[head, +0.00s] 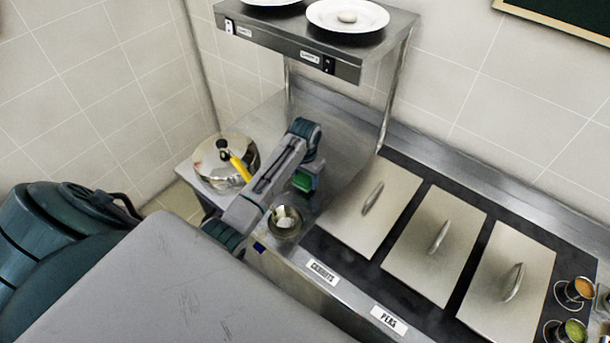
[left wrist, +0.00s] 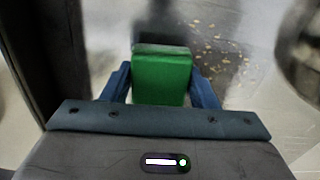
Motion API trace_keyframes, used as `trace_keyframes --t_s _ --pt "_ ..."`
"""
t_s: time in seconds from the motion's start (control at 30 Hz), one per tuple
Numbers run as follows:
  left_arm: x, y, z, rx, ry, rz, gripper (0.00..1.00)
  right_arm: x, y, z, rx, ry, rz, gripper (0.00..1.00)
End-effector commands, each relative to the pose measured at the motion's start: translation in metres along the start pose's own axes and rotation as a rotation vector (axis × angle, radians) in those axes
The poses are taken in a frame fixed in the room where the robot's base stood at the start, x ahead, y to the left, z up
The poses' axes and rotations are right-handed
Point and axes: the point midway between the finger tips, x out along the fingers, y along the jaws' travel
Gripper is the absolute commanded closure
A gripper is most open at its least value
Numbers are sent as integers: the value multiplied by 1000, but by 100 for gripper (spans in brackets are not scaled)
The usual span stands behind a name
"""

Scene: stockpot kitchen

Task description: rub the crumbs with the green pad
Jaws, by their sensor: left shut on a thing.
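The green pad (left wrist: 162,78) is held between the two blue fingers of my left gripper (left wrist: 163,85) in the left wrist view. In the head view the pad (head: 303,181) shows as a small green patch beside my left arm, over the steel counter. The crumbs (left wrist: 222,58) are small yellowish bits scattered on the steel surface, just beyond and to the right of the pad in the left wrist view. I cannot tell whether the pad touches the surface. My arm hides the crumbs in the head view. My right gripper is not in view.
A small metal bowl (head: 285,223) stands close to the pad. A lidded pot (head: 226,163) with a yellow-handled tool stands to the left. Lidded bins (head: 371,207) lie to the right. A shelf (head: 318,48) with plates hangs above the counter.

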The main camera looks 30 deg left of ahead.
Motion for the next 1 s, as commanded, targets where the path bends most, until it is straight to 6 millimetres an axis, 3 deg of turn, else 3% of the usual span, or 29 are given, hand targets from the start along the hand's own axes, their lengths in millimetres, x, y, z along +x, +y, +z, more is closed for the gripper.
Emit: trace_keyframes --t_s 1.0 --pt "11 0 0 0 -2 0 65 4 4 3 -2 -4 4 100"
